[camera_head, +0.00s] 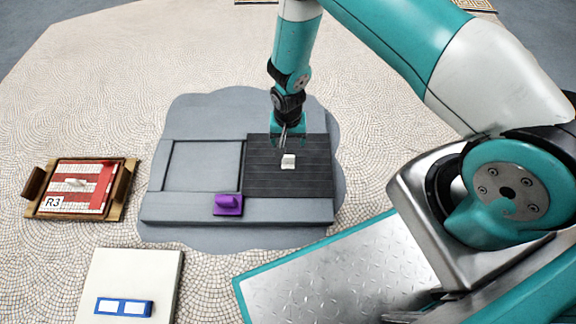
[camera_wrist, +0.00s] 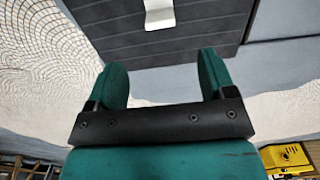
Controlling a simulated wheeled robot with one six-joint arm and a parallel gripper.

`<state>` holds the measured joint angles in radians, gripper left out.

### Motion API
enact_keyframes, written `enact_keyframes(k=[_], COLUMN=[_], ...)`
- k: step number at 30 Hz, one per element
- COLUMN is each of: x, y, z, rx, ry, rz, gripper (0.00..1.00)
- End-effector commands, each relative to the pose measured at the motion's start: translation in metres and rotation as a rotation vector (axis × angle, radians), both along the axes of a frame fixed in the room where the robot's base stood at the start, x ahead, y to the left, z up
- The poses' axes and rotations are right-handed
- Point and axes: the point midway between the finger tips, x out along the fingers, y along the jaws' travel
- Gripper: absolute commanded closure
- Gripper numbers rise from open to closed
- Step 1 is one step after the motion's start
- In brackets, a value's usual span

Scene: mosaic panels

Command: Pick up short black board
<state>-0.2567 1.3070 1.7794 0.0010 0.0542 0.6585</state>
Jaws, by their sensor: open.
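The short black board (camera_head: 308,182) lies flat in the right part of the grey base panel, with a small pale handle (camera_head: 288,161) on top. In the wrist view the board (camera_wrist: 205,22) fills the upper part, and its pale handle (camera_wrist: 159,13) shows at the top edge. I cannot tell the exact height above the board.
The grey base (camera_head: 165,214) has an empty square recess (camera_head: 205,167) left of the board. A purple block (camera_head: 228,204) sits at the board's lower left. A red and white panel in a wooden tray (camera_head: 127,185) lies left. A pale block (camera_head: 150,270) with a blue piece (camera_head: 123,307) stands in front.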

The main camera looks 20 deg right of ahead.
Motion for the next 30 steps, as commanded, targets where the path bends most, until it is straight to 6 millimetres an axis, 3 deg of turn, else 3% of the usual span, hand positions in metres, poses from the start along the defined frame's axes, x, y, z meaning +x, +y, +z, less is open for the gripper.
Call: enact_keyframes(k=[1,3,9,17,27,30], x=[-0.001,0.0,0.0,0.001,0.002,0.003], y=[0.0,0.0,0.0,0.0,-0.002,-0.002], z=[-0.021,-0.037,-0.069,-0.081,-0.127,-0.129], rx=[0.0,0.0,0.001,0.0,0.001,0.001], ry=[0.002,0.002,0.002,0.001,0.002,0.001], rz=[0.0,0.001,0.001,0.001,0.001,0.001], gripper=[0.23,0.23,0.23,0.23,0.23,0.23])
